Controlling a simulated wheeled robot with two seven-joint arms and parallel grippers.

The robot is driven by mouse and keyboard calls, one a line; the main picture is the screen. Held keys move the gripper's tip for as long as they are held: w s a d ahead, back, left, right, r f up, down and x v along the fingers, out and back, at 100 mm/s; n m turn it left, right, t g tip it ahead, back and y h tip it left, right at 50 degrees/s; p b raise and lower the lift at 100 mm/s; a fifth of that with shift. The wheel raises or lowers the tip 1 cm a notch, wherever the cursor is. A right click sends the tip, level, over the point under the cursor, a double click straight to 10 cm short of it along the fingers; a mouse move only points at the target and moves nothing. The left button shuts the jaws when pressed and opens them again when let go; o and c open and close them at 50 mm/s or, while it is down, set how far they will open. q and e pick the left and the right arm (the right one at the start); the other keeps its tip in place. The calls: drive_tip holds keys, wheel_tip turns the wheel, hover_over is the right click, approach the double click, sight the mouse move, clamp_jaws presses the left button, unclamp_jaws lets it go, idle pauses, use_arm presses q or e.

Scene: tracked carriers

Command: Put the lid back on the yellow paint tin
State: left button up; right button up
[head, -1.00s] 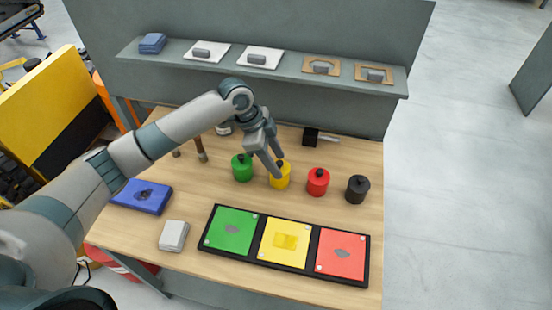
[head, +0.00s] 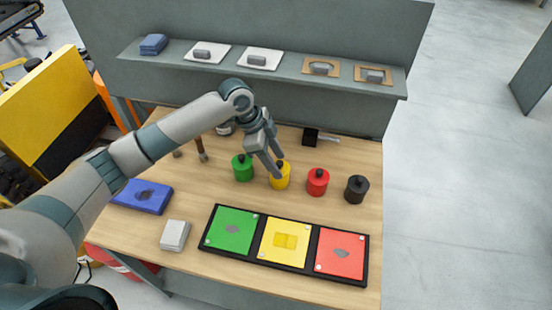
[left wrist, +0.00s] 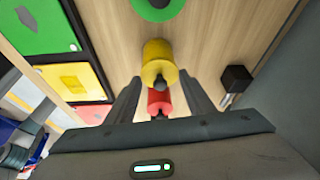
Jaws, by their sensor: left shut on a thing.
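The yellow paint tin (head: 281,183) stands upright on the wooden table, between the green and red tins. It also shows in the left wrist view (left wrist: 156,48). My left gripper (head: 278,168) points down at the top of this tin. Its fingers are shut on the yellow lid (left wrist: 155,73), which has a dark knob (left wrist: 161,84). The lid is at the tin's mouth, in line with it. I cannot tell whether it is fully seated, as the fingers hide part of the rim. My right gripper is not in view.
A green tin (head: 242,170), a red tin (head: 317,184) and a black tin (head: 357,191) stand in the same row. A tray with coloured panels (head: 259,261) lies in front. A black-headed mallet (head: 311,137) lies behind. A shelf (head: 226,57) runs along the back.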

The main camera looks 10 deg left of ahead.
use_arm(q)
drive_tip(key=shift+p, duration=0.4)
idle(0.8)
drive_tip(key=shift+f, duration=0.15)
idle(1.1)
drive_tip(key=shift+p, duration=0.6)
idle(0.6)
drive_tip(key=o, duration=1.1)
drive_tip(key=shift+o, duration=0.6)
drive_tip(key=o, duration=0.4)
drive_tip(key=shift+c, duration=0.2)
